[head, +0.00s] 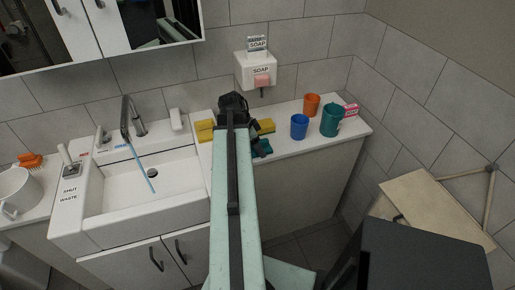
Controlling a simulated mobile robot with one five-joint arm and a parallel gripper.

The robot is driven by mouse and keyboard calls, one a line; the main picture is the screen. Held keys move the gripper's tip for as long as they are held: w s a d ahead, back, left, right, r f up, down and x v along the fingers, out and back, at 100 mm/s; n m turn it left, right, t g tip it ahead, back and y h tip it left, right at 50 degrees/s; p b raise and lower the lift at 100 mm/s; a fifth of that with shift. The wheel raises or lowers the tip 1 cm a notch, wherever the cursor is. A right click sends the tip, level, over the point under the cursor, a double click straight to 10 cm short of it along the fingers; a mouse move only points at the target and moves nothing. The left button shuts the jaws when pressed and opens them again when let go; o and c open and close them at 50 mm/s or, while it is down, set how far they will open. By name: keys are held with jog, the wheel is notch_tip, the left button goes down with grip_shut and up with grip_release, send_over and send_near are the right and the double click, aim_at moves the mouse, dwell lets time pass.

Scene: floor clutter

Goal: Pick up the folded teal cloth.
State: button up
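A small dark teal cloth-like bundle (262,147) lies on the white counter, just right of my arm. Part of it is hidden behind the arm, so I cannot tell its full shape or folds. My gripper (234,104) is at the far end of my arm, over the back of the counter near the wall. It looks like a dark block beyond the arm. Its fingers cannot be made out, and I cannot tell whether it touches the teal bundle or holds anything.
Yellow pieces show left (205,131) and right (266,126) of my arm. A blue cup (299,127), an orange cup (312,104), a teal mug (330,121) and a pink box (350,110) stand right. A soap dispenser (256,71) hangs above; the sink (145,187) is left.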

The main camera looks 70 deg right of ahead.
jog(key=c, duration=0.6)
notch_tip(320, 180, up, 10)
jog(key=p, duration=1)
jog(key=shift+r, duration=0.15)
